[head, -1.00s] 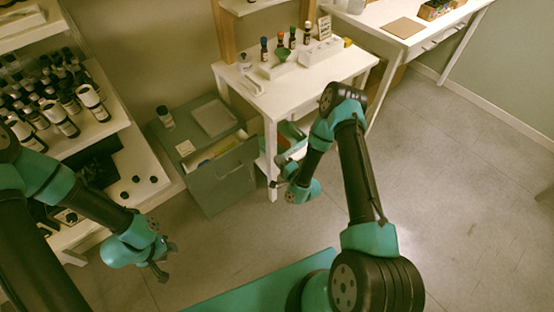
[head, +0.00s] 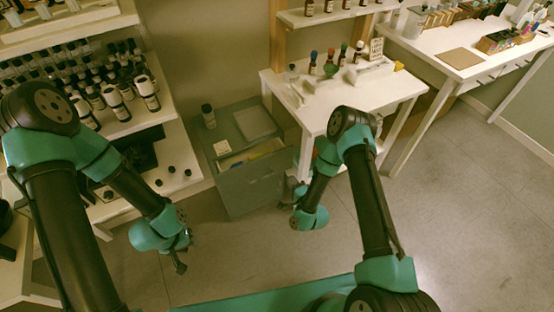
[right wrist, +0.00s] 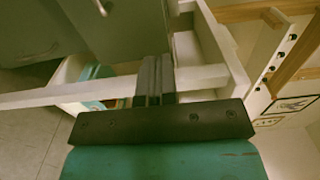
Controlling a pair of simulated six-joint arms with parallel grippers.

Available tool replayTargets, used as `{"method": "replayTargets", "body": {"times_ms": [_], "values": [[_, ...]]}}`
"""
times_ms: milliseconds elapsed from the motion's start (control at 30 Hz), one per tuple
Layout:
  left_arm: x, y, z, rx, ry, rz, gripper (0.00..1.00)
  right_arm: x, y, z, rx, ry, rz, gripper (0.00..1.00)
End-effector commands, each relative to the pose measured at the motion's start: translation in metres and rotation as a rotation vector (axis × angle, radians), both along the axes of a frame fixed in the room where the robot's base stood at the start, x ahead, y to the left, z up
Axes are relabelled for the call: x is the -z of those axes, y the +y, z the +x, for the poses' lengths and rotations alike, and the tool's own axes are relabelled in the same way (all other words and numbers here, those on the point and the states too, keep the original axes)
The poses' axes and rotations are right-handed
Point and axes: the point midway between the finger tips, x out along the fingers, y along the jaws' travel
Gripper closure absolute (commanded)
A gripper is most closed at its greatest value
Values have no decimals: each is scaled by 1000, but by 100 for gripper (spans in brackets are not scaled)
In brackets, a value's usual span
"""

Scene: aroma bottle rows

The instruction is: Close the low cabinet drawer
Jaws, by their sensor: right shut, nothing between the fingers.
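The low grey-green cabinet (head: 235,132) stands between the shelf and the white table. Its drawer is partly open, with papers or folders (head: 256,156) showing behind the drawer front (head: 250,187). My right gripper (head: 286,205) is shut and empty, low near the right edge of the drawer front; I cannot tell whether it touches. In the right wrist view its fingers (right wrist: 153,72) are together, with grey-green panels (right wrist: 105,28) and a handle (right wrist: 102,8) beyond. My left gripper (head: 182,256) hangs over the floor, left of the drawer, and looks open.
The white table (head: 330,100) stands right of the cabinet, its leg (head: 304,158) close to my right arm. Shelves with several dark bottles (head: 146,92) are at the left. A bottle (head: 208,117) and a tray (head: 254,123) sit on the cabinet. The floor in front is clear.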

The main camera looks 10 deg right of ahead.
Motion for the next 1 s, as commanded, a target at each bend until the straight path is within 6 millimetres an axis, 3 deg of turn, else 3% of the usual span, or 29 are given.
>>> {"method": "replayTargets", "body": {"times_ms": [700,1000], "values": [[0,0,0,0,0,0,63,-1,32,107,0,-3,0,100],[0,0,0,0,0,0,63,0,38,126,-1,-1,0,100]]}}
